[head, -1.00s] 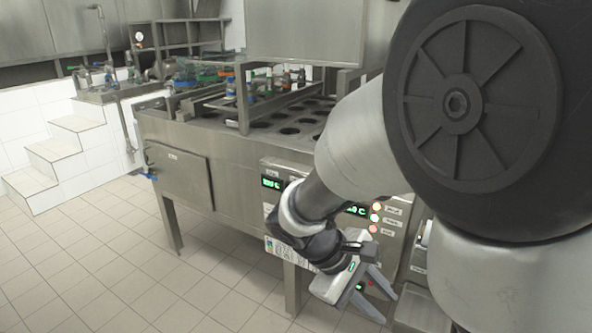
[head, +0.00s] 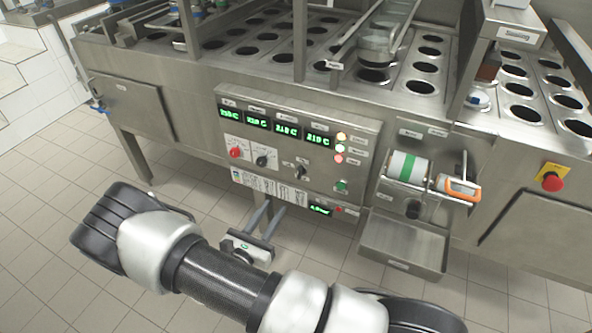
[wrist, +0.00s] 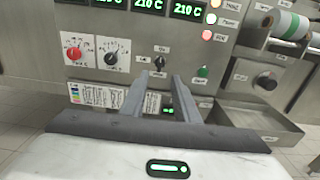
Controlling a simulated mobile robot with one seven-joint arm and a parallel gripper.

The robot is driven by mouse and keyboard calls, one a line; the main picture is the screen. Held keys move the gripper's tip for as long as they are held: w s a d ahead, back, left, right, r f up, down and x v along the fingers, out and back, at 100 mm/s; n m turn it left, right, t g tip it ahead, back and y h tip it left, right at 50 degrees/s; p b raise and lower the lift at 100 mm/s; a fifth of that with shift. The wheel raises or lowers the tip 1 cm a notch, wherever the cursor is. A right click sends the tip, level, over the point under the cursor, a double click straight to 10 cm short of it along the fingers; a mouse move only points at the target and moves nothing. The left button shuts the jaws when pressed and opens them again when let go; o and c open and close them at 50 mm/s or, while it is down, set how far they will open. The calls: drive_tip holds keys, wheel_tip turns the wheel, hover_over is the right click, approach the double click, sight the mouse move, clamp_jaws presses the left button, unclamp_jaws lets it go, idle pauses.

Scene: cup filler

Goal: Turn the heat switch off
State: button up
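The steel control panel (head: 270,140) is on the front of the machine. It carries a red knob (head: 236,153), a black dial (head: 262,161), a small black switch (head: 300,172) and a green button (head: 341,186). The labels are too small to read surely, so I cannot confirm which control is the heat switch. In the wrist view the black switch (wrist: 159,62) sits just above and between my fingertips. My gripper (head: 276,208) is open and empty, in front of and below the panel; its fingers also show in the wrist view (wrist: 160,78). It appears apart from the switch.
Green temperature displays (head: 287,131) and three lit indicators (head: 340,147) top the panel. To the right are a green-and-white roll (head: 407,168), a steel tray (head: 402,244) and a red emergency button (head: 552,181). Tiled floor (head: 60,215) is open at left.

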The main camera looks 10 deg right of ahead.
sight(298, 171)
drive_tip(key=b+x, duration=0.2)
drive_tip(key=x, duration=1.4)
drive_tip(key=shift+w+d, duration=0.2)
drive_tip(key=shift+w, duration=0.05)
drive_tip(key=shift+c, duration=0.3)
clamp_jaws()
